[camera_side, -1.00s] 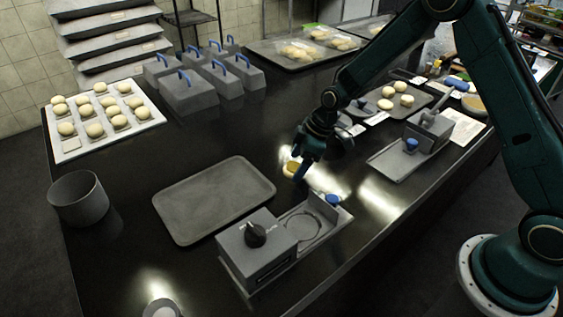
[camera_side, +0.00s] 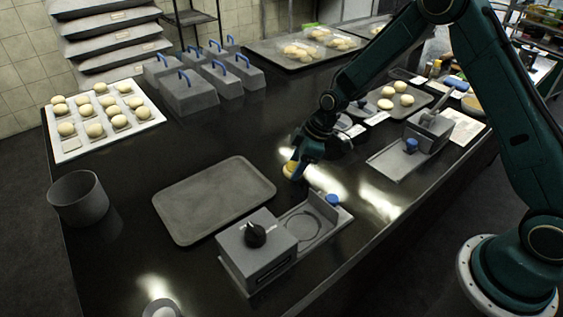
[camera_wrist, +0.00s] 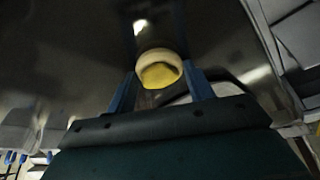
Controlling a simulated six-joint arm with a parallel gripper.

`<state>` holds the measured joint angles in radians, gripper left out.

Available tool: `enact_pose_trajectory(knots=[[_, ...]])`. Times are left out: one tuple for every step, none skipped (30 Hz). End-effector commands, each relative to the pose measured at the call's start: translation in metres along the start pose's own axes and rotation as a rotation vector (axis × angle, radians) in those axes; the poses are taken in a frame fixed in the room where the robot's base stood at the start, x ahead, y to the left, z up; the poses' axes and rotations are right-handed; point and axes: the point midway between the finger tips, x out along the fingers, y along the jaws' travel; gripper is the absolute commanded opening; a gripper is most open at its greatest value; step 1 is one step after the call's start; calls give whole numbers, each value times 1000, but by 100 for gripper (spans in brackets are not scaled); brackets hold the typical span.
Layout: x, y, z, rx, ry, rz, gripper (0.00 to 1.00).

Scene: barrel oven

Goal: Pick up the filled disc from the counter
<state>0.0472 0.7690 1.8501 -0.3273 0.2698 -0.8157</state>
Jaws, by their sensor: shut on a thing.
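The filled disc (camera_side: 291,168) is a small pale round piece with a yellow filling. In the wrist view the disc (camera_wrist: 159,68) sits between the two blue fingers of my gripper (camera_wrist: 160,85), its yellow face toward the camera. My gripper (camera_side: 294,172) is shut on it in the side view, low over the dark counter (camera_side: 345,193). I cannot tell whether the disc still touches the counter. Part of the disc is hidden by the fingers in the side view.
An empty grey tray (camera_side: 215,200) lies left of my gripper. A grey device with a black knob (camera_side: 257,245) and a ringed plate (camera_side: 314,222) stands in front. A similar device (camera_side: 400,157) is at right. A grey bin (camera_side: 78,200) stands at far left.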

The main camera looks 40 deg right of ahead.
Motion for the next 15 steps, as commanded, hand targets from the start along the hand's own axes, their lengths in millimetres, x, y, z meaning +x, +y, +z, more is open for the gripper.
enact_pose_trajectory(knots=[[0, 0, 0, 0, 0, 0, 30], [0, 0, 0, 0, 0, 0, 30], [0, 0, 0, 0, 0, 0, 30], [0, 0, 0, 0, 0, 0, 30], [0, 0, 0, 0, 0, 0, 30], [-1, 0, 0, 0, 1, 0, 30], [-1, 0, -1, 0, 1, 1, 30], [-2, 0, -1, 0, 1, 1, 30], [-3, 0, -2, 0, 1, 1, 30], [-4, 0, -2, 0, 1, 1, 30], [-6, 0, -3, 0, 1, 1, 30], [-8, 0, -4, 0, 1, 1, 30], [-10, 0, -5, -1, 1, 1, 30], [-13, 0, -6, -1, 1, 1, 30], [-17, 1, -8, -1, 2, 2, 30]])
